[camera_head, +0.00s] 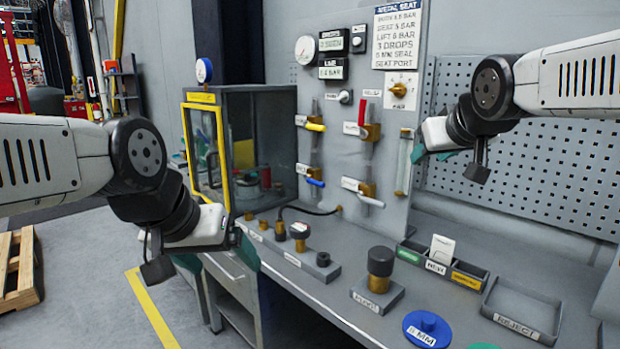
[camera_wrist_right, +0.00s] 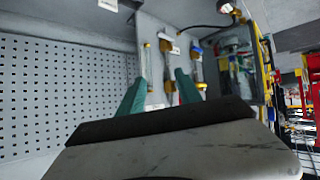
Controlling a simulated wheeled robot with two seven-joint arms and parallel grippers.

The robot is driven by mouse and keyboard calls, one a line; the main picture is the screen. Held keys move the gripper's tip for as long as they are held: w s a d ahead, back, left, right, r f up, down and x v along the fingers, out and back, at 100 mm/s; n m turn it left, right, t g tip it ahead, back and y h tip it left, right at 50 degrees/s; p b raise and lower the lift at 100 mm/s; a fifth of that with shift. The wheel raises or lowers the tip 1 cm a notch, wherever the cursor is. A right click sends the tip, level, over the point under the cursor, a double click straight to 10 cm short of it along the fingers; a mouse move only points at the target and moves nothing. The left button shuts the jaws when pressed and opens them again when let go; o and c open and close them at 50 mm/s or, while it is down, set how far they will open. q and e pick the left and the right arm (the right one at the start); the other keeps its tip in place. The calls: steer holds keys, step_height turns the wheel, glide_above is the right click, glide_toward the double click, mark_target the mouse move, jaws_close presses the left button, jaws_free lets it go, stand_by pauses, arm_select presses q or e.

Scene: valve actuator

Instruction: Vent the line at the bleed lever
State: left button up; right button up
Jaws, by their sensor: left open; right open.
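Several levers on labelled valves are mounted on the grey panel: a yellow lever (camera_head: 315,127), a red lever (camera_head: 362,114), a blue lever (camera_head: 315,182) and a white lever (camera_head: 370,201). The labels are too small to read, so I cannot tell which is the bleed lever. My right gripper (camera_head: 433,155) is open and empty, right of the levers near a vertical sight tube (camera_head: 403,165). In the right wrist view its teal fingers (camera_wrist_right: 160,80) are spread toward the panel, touching nothing I can make out. My left gripper (camera_head: 220,257) is open and empty by the bench's front left edge.
A cabinet with a yellow-framed door (camera_head: 207,150) stands left of the levers. Valve parts, a blue disc (camera_head: 427,329), a divided tray (camera_head: 440,265) and a reject tray (camera_head: 520,315) are on the bench. A pressure gauge (camera_head: 305,50) and a pegboard (camera_head: 540,170) are behind.

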steer(key=s+a+f+g+y, duration=0.1)
steer(key=s+a+f+g, duration=0.1)
steer(key=s+a+f, duration=0.2)
steer(key=s+a+f+g+y, duration=0.1)
steer(key=s+a+f+g, duration=0.2)
steer(key=s+f, duration=0.7)
steer(key=shift+s+a+m, duration=0.3)
steer(key=shift+a, duration=0.85)
steer(key=shift+w+r, duration=0.1)
steer(key=shift+w, duration=0.05)
